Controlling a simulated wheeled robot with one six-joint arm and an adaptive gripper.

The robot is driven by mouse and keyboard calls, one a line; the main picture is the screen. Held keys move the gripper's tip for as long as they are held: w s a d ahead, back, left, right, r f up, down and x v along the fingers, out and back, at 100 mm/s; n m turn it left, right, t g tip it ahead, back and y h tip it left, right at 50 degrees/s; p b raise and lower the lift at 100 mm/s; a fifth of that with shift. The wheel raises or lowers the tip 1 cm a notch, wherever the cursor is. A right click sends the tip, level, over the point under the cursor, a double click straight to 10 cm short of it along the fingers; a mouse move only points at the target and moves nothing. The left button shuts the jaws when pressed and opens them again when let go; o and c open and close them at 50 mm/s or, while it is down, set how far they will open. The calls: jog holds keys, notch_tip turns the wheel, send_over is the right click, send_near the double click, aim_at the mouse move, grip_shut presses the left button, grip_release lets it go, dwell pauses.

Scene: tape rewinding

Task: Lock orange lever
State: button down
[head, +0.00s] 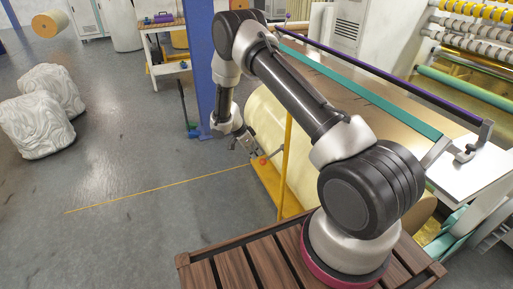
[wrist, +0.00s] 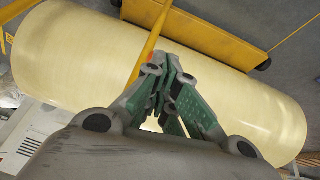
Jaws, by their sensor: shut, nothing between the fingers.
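An orange-yellow bar, which looks like the lever, stands upright in the head view (head: 287,155) in front of the large cream roll. In the wrist view the bar (wrist: 151,43) runs from the top edge down behind my gripper's left finger. My gripper (wrist: 172,62) is shut and empty, with its green-sided fingers together just right of the bar. I cannot tell whether they touch it. In the head view my gripper (head: 257,150) is small, left of the bar and near the roll. The bar's lower end in the wrist view is hidden by the fingers.
The large cream roll (wrist: 75,50) lies close below my gripper. A yellow frame (wrist: 205,22) runs along its far side. A blue column (head: 201,75) stands behind my arm. White wrapped bales (head: 37,125) sit at left, and the floor between is open.

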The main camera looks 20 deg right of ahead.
jog(key=shift+f, duration=1.25)
